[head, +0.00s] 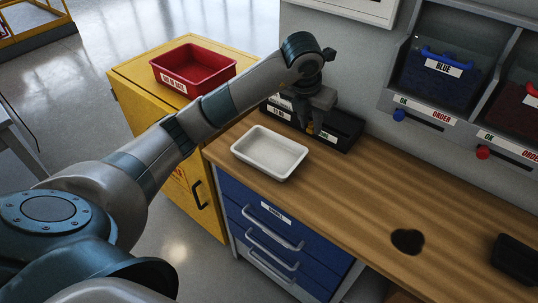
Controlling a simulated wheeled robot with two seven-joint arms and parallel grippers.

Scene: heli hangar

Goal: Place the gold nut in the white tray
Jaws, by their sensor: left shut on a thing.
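The white tray (270,170) sits on the left end of the wooden workbench and looks empty. My left gripper (312,128) points down just behind and to the right of the tray, over a black sectioned bin. It is shut on the gold nut (310,128), of which only a small gold patch shows between the fingers. I cannot tell whether the nut is clear of the bin. My right gripper is not in view.
The black bin (343,131) stands against the wall behind the tray. A red tray (193,68) sits on the yellow cabinet at left. A dark patch (408,241) and a black object (516,258) lie on the right of the workbench (360,195). Blue and red bins are on the wall.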

